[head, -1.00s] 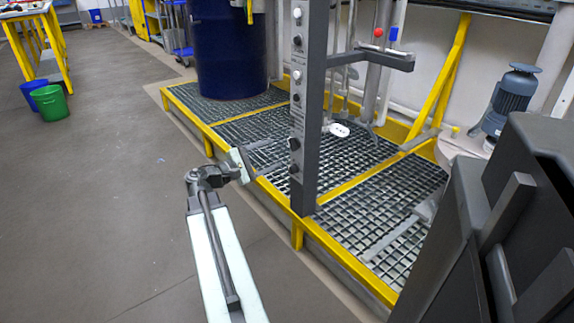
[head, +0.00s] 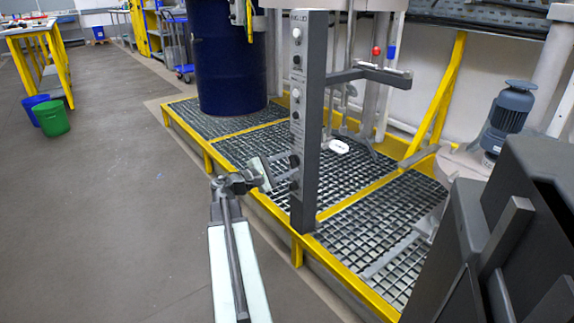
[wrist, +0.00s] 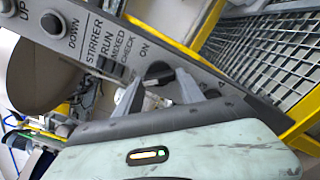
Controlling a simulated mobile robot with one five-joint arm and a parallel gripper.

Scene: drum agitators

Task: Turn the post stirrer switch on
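The grey control post (head: 311,130) stands upright at the platform's front edge in the head view, with buttons and dark knobs down its narrow face. The wrist view shows its panel (wrist: 108,45) tilted, with the words STIRRER, RUN, MIXED, CHECK and ON. A black rotary knob (wrist: 157,72), the stirrer switch, sits beside ON. My gripper (wrist: 159,82) is open, its two grey fingers apart and pointing at the knob, one towards each side of it. I cannot tell whether they touch it. In the head view my gripper (head: 271,172) is close to the post's lower knobs.
The yellow-edged grating platform (head: 355,233) lies behind and beside the post. A blue drum (head: 230,60) stands on it at the back. A dark bracket (head: 385,75) juts right from the post. Open floor (head: 110,210) is at left, with a green bin (head: 51,118).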

